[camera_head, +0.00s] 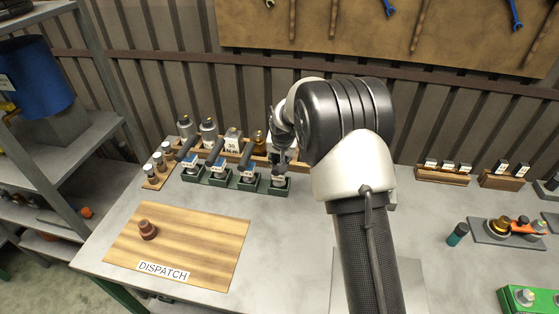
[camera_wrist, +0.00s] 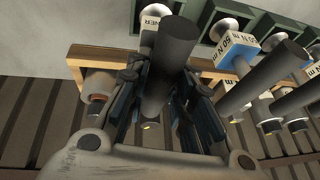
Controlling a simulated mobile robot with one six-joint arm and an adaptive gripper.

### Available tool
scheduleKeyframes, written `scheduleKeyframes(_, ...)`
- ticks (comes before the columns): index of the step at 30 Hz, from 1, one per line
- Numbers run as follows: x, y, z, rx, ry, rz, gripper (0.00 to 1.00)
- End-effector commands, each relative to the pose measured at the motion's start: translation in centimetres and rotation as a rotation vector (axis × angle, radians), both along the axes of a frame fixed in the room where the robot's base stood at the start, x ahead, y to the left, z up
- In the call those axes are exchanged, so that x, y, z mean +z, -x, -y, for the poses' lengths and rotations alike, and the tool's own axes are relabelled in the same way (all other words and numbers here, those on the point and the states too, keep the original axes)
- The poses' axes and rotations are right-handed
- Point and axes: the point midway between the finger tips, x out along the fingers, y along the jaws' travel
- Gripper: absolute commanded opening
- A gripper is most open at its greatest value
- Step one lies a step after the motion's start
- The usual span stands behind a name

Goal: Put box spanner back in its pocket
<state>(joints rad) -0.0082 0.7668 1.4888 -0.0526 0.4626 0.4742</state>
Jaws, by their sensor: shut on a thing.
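The box spanner (camera_wrist: 176,48) has a thick dark handle and a pale label ending in "NER". It stands between my gripper's fingers in the wrist view. My gripper (camera_wrist: 165,100) is shut on the handle; in the head view it (camera_head: 281,157) is at the right end of the green rack, mostly hidden by my arm. The spanner's lower end is at the rightmost green pocket (camera_head: 275,190). In the wrist view that pocket (camera_wrist: 137,14) shows around its labelled part. I cannot tell whether it is fully seated.
Blue-labelled torque tools (camera_head: 216,160) stand in the other pockets close beside my gripper. A wooden rack (camera_wrist: 92,53) with metal cylinders is behind. The wooden dispatch board (camera_head: 200,240) bears a brown part (camera_head: 147,229). The bench between board and green rack is clear.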

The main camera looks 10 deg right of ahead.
Motion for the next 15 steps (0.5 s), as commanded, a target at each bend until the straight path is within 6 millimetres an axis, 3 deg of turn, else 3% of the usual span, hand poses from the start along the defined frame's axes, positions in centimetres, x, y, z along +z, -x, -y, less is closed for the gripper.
scheduleKeyframes(6, -0.24, -0.09, 0.0, 0.0, 0.0, 0.003, 0.0)
scheduleKeyframes(7, -0.3, 0.02, 0.0, 0.0, 0.0, -0.001, 0.24)
scheduleKeyframes(15, -0.28, 0.03, 0.01, 0.0, 0.0, -0.001, 0.42)
